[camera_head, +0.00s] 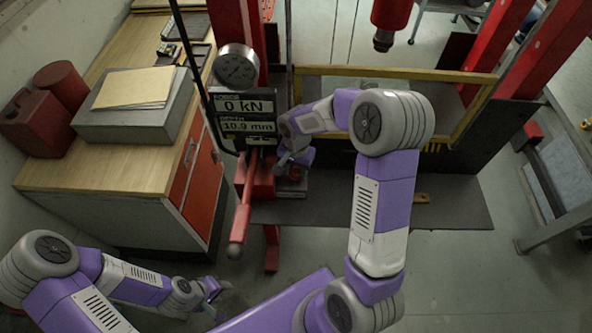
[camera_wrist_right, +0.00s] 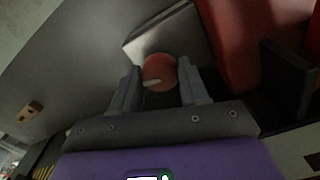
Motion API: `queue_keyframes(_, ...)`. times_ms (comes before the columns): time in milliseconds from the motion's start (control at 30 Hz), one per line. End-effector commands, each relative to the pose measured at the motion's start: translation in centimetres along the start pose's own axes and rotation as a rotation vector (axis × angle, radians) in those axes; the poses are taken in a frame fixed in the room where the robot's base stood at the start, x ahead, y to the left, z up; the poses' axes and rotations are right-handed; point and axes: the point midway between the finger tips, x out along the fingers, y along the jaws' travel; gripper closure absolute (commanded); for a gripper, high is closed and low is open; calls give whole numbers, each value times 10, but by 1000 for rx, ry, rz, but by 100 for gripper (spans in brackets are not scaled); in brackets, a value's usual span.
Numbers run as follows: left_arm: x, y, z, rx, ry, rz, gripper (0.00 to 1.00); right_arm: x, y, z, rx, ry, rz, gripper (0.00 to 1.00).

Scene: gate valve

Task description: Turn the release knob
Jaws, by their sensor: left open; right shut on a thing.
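The release knob (camera_wrist_right: 160,68) is a round red knob with a pale mark on it, seen in the right wrist view. My right gripper (camera_wrist_right: 160,85) has one finger on each side of it and is shut on it. My left gripper (camera_head: 218,290) is open and empty, low at the lower left, away from the press.
A red lever (camera_head: 240,215) hangs in front of the press, below a display reading 0 kN and 10.9 mm (camera_head: 246,115) and a round gauge (camera_head: 236,66). A wooden-topped cabinet (camera_head: 105,185) stands left. A yellow frame (camera_head: 390,73) spans behind my right arm. Floor in front is open.

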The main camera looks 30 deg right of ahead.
Motion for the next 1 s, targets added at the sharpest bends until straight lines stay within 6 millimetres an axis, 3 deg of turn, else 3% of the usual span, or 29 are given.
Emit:
queue_keyframes(233, 7, -3, 0, 0, 0, 0, 57, 1, 0, 0, -179, 1, -1, 86)
queue_keyframes(600, 7, -2, 0, 0, 0, 0, 57, 0, 0, 0, -205, 1, 0, 86)
queue_keyframes(633, 7, -2, 0, 0, 0, 0, 57, 0, 0, 0, -204, 1, 0, 51)
queue_keyframes(700, 7, -3, 0, 0, 0, 0, 57, 0, 0, 0, -204, 1, 0, 41)
queue_keyframes(767, 7, -3, 0, 0, 0, 0, 57, 0, 0, 0, -203, 1, 0, 31)
queue_keyframes(1000, 7, -3, 0, 0, 0, 0, 57, 0, 0, 0, -202, 1, 0, 30)
